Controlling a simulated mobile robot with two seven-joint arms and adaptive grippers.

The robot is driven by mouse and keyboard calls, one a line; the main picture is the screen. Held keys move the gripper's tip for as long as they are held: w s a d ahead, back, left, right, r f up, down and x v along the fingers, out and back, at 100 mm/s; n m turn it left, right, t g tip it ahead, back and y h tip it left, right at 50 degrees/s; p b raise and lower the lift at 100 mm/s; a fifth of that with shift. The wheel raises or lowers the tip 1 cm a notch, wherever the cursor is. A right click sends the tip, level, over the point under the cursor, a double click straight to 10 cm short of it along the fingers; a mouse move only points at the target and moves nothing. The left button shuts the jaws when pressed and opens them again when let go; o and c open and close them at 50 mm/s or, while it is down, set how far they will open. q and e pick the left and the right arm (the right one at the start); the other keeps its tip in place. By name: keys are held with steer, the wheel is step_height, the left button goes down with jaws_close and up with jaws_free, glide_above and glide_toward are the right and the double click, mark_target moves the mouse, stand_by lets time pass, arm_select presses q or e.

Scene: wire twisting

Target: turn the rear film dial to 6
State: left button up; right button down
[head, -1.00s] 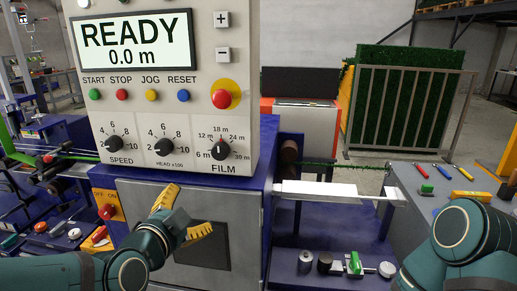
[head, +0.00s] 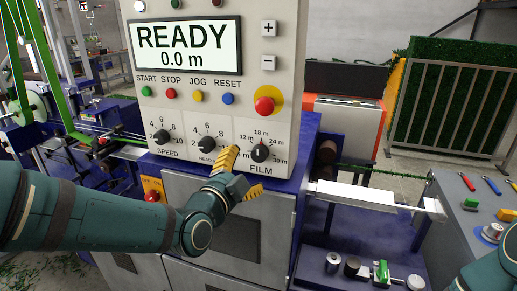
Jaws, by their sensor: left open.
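The film dial (head: 260,153) is a black knob at the lower right of the control panel, above the word FILM. Its scale runs from about 6 m to 30 m, and its pointer looks to be up, near 18 m. The 6 m mark is partly hidden behind my left gripper. My left gripper (head: 248,169), with yellow fingers, is open and empty just below and left of the dial, apart from it in the picture. My right arm shows at the lower right edge; its gripper is out of view. I see only one film dial.
The panel (head: 283,112) also bears the speed dial (head: 161,137), the head dial (head: 207,144), a red emergency button (head: 264,105) and a READY 0.0 m display (head: 190,46). A white bar (head: 352,194) sticks out right of the cabinet. A bench with tools stands further right.

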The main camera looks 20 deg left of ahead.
mark_target(258, 155)
arm_select(q)
steer(key=w, duration=0.5)
steer(key=w+d, duration=0.1)
steer(key=w, duration=0.1)
steer(key=shift+w+d, duration=0.1)
steer(key=shift+w, duration=0.15)
steer(key=c, duration=1.2)
